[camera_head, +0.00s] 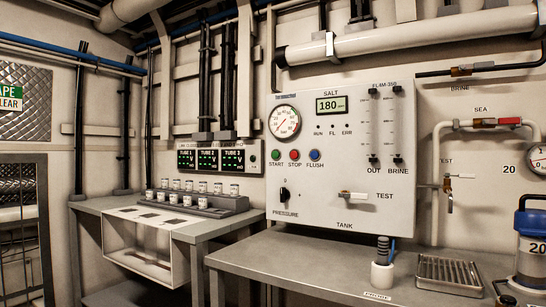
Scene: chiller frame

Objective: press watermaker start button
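The watermaker panel (340,165) is a white board on the wall, right of centre. Its green start button (276,155) sits at the panel's left side under the round gauge, with the label START below it. A red stop button (295,155) and a blue flush button (315,155) are in the same row to its right. The salt display (329,105) reads 180. Nothing covers the start button. My gripper is not in view.
A grey bench (330,265) runs below the panel, holding a white probe holder (382,275), a ridged metal tray (449,272) and a blue-topped container (532,245). A second bench (195,232) at left holds a rack of small cups (195,200). The bench's left front is clear.

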